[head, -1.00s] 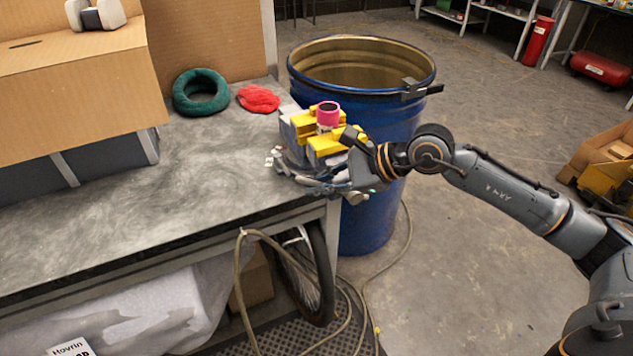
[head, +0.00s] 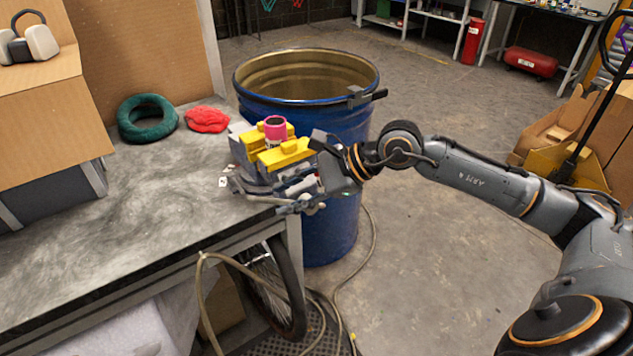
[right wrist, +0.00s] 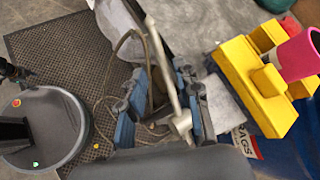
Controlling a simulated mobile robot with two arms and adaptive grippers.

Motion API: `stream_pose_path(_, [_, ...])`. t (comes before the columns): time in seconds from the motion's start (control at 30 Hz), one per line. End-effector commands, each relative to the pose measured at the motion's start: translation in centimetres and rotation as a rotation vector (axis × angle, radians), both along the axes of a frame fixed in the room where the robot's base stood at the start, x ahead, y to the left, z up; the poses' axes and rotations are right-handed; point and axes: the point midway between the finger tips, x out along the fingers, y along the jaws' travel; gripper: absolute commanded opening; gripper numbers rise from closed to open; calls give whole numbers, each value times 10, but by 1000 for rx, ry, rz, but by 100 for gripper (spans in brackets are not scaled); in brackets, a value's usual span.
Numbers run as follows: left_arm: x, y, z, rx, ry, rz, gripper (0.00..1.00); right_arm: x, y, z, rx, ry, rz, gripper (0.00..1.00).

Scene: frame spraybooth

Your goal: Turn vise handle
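The vise (head: 283,156) with yellow jaw blocks stands at the table's corner, and it shows in the right wrist view (right wrist: 258,85) at the right. The metal vise handle (head: 285,203) sticks out below the jaws. My right gripper (head: 305,190) is at the vise's front, by the handle. In the right wrist view its blue-padded fingers (right wrist: 163,108) stand apart, with the handle bar (right wrist: 165,65) and its knob between them. Some gap shows beside the bar; contact is unclear. My left gripper is not in view.
The grey table (head: 150,215) holds a green ring (head: 147,119), a red cloth (head: 207,119) and a cardboard box (head: 45,120). A blue drum (head: 335,225) stands right behind the vise. A hose (head: 367,250) hangs below the table corner. Open floor lies to the right.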

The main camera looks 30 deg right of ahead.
Motion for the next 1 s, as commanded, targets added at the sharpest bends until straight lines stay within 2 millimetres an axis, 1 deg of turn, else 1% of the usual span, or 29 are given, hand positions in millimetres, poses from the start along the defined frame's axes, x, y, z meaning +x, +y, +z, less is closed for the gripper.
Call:
stream_pose_path(0.03, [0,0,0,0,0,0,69,-6,-8,5,-7,1,-1,33])
stream_pose_path(0.1, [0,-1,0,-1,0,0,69,-13,-17,12,-6,3,-2,33])
stream_pose_path(0.3, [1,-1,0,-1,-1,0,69,-29,-36,29,-6,5,-1,33])
stream_pose_path(0.4, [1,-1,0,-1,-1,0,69,-35,-43,35,-6,6,3,33])
stream_pose_path(0.7, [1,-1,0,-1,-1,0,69,-43,-52,45,-2,4,4,33])
stream_pose_path(1.0, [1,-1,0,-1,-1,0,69,-44,-53,48,0,2,2,33])
